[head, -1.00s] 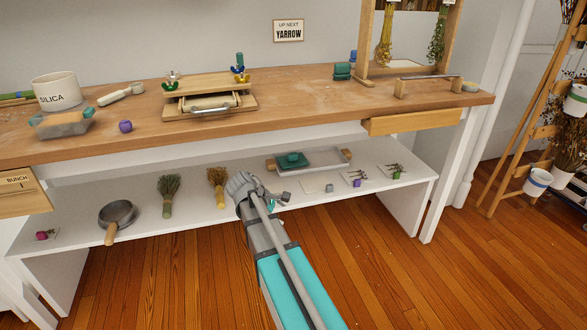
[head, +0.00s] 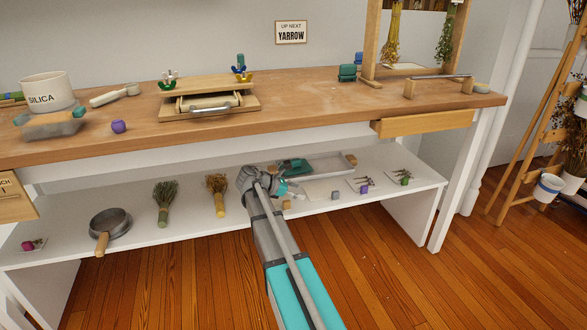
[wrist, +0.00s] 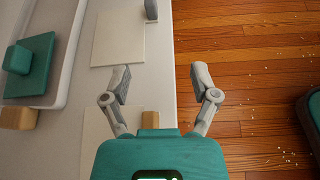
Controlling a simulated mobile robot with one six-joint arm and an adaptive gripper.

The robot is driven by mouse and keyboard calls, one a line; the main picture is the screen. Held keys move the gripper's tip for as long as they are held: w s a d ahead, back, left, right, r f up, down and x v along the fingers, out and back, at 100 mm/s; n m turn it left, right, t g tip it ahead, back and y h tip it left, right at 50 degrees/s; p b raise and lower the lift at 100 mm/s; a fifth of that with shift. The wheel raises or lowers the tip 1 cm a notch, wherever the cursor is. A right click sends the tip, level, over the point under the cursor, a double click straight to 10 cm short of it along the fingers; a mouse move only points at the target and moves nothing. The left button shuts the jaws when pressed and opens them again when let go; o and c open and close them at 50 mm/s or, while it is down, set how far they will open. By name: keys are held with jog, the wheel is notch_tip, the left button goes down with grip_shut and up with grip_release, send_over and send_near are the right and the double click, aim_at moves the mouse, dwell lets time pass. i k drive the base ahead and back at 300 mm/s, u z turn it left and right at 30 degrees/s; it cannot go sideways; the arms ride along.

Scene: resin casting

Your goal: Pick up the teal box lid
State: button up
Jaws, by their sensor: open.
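The teal box lid (head: 294,166), a flat square with a raised knob, lies in a shallow tray (head: 330,172) on the lower white shelf. In the wrist view the lid (wrist: 38,78) is at the left, inside the tray's pale rim (wrist: 72,50). My gripper (head: 282,187) is at the tray's front left in the head view and partly covers the tray. In the wrist view my gripper (wrist: 160,77) has its fingers wide apart with nothing between them. It is over the shelf's front edge, to the right of the lid and apart from it.
Pale cards (wrist: 118,38) lie beside the tray, one with a grey cube (head: 335,195). Dried bundles (head: 216,195) and a pan (head: 108,225) stand left on the shelf. The wooden bench top (head: 300,100) overhangs the shelf. Open floor (head: 400,280) lies in front.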

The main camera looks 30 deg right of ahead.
aim_at(300, 166)
jog(key=i, duration=0.85)
